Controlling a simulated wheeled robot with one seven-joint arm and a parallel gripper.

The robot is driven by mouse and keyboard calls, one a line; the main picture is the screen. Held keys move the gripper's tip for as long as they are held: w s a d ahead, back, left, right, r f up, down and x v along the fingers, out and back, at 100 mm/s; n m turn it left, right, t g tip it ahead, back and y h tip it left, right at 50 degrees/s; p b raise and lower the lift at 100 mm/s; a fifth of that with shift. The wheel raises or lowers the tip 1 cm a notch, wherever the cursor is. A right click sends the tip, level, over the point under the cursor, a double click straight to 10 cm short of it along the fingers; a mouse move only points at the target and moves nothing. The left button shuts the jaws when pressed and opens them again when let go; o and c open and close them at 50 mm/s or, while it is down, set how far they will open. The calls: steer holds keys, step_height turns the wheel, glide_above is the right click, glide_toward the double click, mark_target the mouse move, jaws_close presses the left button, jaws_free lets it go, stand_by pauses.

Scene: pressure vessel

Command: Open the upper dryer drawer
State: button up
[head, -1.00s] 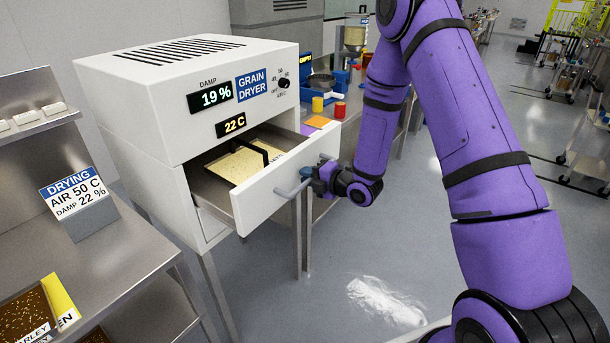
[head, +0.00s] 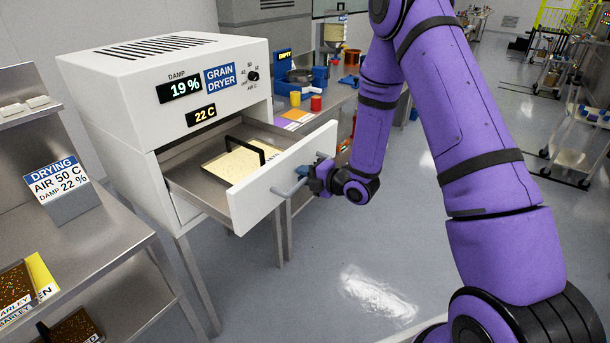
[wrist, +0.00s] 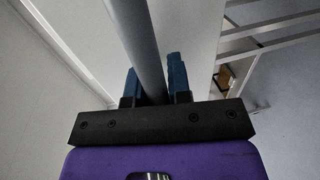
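The grain dryer (head: 130,75) is a white box on metal legs with displays reading 19 % and 22 C. Its upper drawer (head: 262,205) is pulled far out, and a tray of pale grain (head: 228,167) with a black handle lies inside. The drawer's grey bar handle (head: 287,192) is on the front panel. My gripper (head: 308,176) is at that handle. In the wrist view the blue fingers of my gripper (wrist: 158,82) stand on either side of the grey bar (wrist: 143,45), closed around it. The bar hides part of the fingers' inner faces.
A steel shelf (head: 115,250) with a drying sign (head: 56,185) and labelled grain trays stands at left. A bench behind the dryer holds a yellow cup (head: 295,98), a red cup (head: 316,102) and blue bins. The floor (head: 420,240) in front of the drawer is clear.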

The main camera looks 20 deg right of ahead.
steer(key=o, duration=0.3)
steer(key=shift+d, duration=0.1)
steer(key=v, duration=1)
steer(key=shift+s+d+r, duration=0.1)
steer(key=shift+s+d, duration=0.1)
steer(key=shift+s, duration=0.1)
